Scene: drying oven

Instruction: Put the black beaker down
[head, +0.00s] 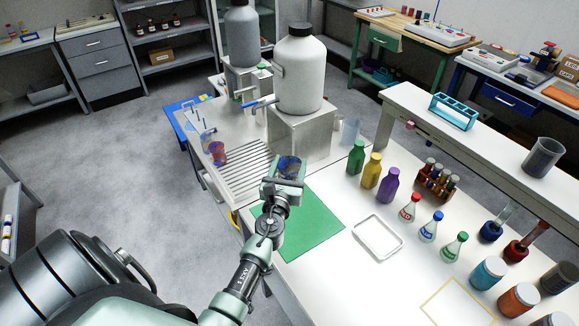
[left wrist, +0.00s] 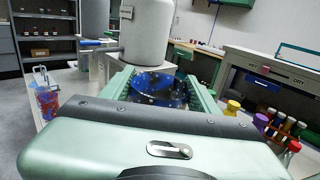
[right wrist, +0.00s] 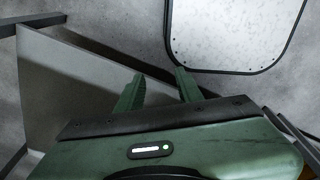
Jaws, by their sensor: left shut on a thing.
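My left gripper (head: 284,180) is shut on a dark, blue-speckled beaker (head: 290,165), which looks like the black beaker. It is held near the drip grating and the far end of the green mat (head: 318,242); I cannot tell whether its base touches anything. In the left wrist view the beaker (left wrist: 158,84) sits between the two fingers, its lower part hidden by the gripper body. My right gripper (right wrist: 158,88) shows only in the right wrist view, open and empty above the floor.
A red-and-blue speckled beaker (head: 218,153) stands left of the grating (head: 248,172). A large white bottle (head: 299,75) stands on a metal stand behind. Green, yellow and purple bottles (head: 388,186) stand to the right. A white tray (head: 378,238) lies beside the mat, which is clear.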

